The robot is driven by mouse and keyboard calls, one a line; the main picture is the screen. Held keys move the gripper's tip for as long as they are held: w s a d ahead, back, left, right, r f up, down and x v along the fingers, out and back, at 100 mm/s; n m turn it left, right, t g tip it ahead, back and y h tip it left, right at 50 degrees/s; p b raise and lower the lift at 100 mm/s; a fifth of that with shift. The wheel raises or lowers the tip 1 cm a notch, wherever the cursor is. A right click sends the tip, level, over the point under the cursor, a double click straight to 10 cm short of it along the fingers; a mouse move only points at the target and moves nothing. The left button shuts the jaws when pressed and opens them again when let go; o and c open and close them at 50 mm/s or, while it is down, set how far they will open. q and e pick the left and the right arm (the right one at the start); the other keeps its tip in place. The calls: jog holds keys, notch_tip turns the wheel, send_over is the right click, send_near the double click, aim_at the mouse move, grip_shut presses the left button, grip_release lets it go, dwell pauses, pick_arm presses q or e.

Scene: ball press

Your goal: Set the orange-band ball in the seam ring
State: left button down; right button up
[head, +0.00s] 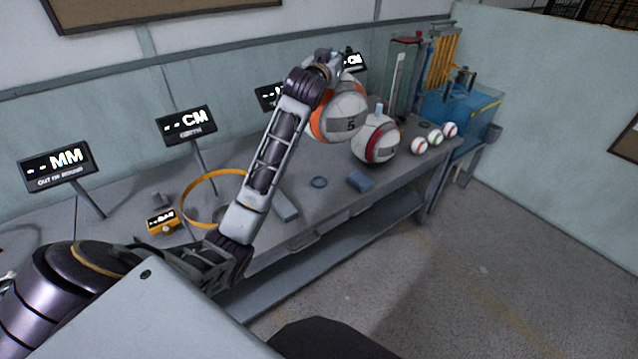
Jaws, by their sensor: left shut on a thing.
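I cannot tell which is the seam ring. My right gripper is not in view.
A red-band ball (368,148) sits close right of the held ball. Several small balls (435,138) line the bench's right end. Display signs (187,125) stand along the back.

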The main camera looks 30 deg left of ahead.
pick_arm(q)
jog(key=w+a+f, duration=0.1)
jog(key=a+f, duration=0.1)
jog(key=f, duration=0.2)
jog(key=w+a+f+n+y, duration=0.1)
jog(key=a+f, duration=0.1)
jog(key=f, duration=0.2)
jog(key=w+a+f+y, duration=0.1)
jog(key=a+f, duration=0.1)
jog(key=f, duration=0.3)
jog(key=shift+w+a+f+n+g, duration=0.1)
jog(key=shift+w+a+n+g, duration=0.2)
jog(key=shift+g, duration=0.1)
jog(key=shift+s+a+f, duration=0.1)
jog(key=shift+a+f, duration=0.05)
jog(key=shift+f, duration=0.4)
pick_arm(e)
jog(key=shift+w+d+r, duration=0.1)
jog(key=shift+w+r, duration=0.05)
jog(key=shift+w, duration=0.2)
pick_arm(q)
jog(key=shift+f, duration=0.1)
